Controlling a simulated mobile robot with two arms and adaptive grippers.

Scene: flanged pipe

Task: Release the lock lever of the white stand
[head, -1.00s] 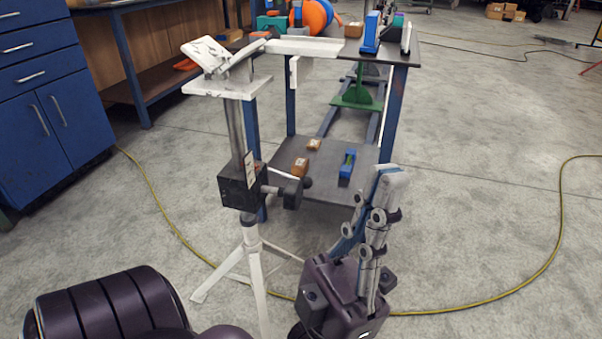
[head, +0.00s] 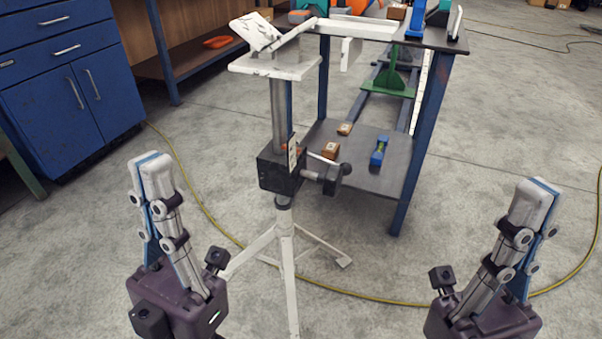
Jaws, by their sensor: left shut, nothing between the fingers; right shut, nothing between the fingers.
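The white stand (head: 286,238) is upright in the middle of the head view, with a white V-shaped top, a grey post and tripod legs. A black clamp block (head: 276,172) sits on its post. The lock lever (head: 327,178), a dark knob and shaft, sticks out from the block's right side; a thin light rod lies just above it. My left gripper (head: 150,160) is shut and empty, pointing up, left of the stand and apart from it. My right gripper (head: 540,190) is shut and empty, pointing up, well right of the stand. Neither touches the lever.
A blue-framed table (head: 400,178) stands close behind the stand; its lower shelf holds a small box (head: 330,151) and a blue level (head: 379,152). Blue drawers (head: 75,85) are at the left. A yellow cable (head: 205,212) crosses the floor. Open floor lies right of the stand.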

